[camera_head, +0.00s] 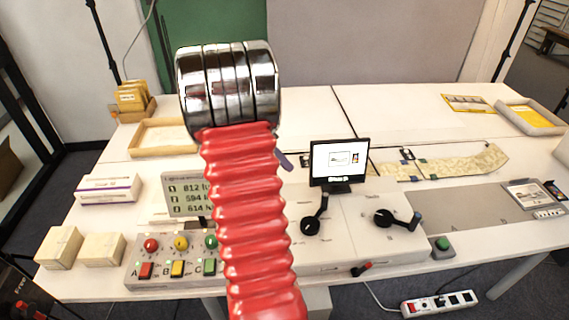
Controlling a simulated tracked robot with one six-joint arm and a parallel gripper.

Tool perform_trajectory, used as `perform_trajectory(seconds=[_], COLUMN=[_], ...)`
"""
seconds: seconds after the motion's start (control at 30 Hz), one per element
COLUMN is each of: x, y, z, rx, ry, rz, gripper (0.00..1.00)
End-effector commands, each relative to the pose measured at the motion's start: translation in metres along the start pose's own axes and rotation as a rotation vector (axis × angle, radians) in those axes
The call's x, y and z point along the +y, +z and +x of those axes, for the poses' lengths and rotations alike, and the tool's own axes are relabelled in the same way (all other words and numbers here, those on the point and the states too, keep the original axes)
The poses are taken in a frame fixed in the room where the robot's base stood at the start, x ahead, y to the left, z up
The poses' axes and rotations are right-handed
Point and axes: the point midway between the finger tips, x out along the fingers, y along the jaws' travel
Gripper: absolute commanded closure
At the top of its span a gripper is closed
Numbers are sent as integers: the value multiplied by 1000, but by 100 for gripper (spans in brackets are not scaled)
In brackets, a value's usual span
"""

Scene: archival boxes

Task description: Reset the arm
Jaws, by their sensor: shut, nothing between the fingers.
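My arm (245,200) rises through the middle of the camera_head view. It has a red ribbed sleeve and a thick banded chrome part (228,84) at its upper end. No gripper fingers can be made out, and the arm hides part of the table behind it. A small dark grey piece (285,161) shows just right of the sleeve; I cannot tell what it belongs to.
A power strip (438,304) lies on the floor.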

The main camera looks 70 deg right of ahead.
Motion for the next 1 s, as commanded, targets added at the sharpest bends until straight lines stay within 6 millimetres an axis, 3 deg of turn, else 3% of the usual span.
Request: perform_trajectory(seconds=[0.67, 0.87, 1.0], x=[0, -3, -7], y=[-1, 0, 14], z=[1, 1, 8], rx=[-1, -3, -36], ry=[1, -12, -37], rz=[-5, -104, -254], gripper=[100, 100, 100])
